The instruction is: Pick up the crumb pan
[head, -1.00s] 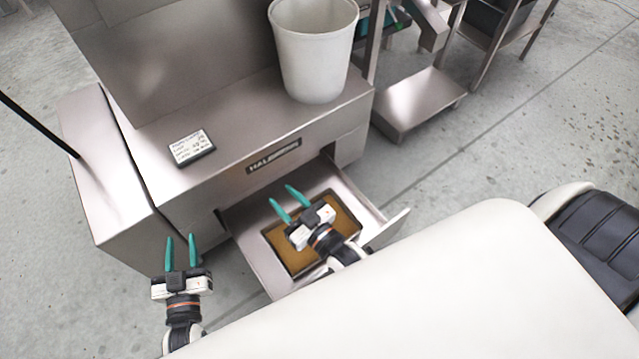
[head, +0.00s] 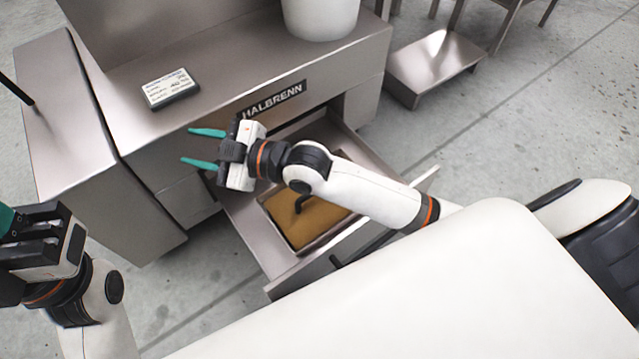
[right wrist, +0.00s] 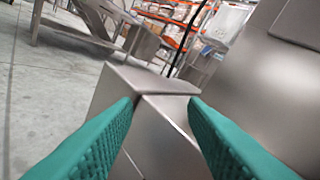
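The crumb pan (head: 289,238) is a shallow rectangular pan with a brown, crumb-coloured inside, lying in the pulled-out drawer (head: 250,244). A dark handle-like shape stands up from its middle; my right arm hides part of the pan. My right gripper (head: 204,147) is open and empty, above the drawer's left side, its teal fingers pointing left. In the right wrist view its fingers (right wrist: 160,125) are wide apart with nothing between them. My left gripper (head: 22,226) is at the left edge of the head view, its fingers mostly out of frame.
The steel machine with the HALBRENN plate (head: 273,101) stands behind the drawer. A white bucket (head: 320,14) and a small label card (head: 170,88) rest on its top. A low steel platform (head: 434,62) stands at the right. Bare floor lies left of the drawer.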

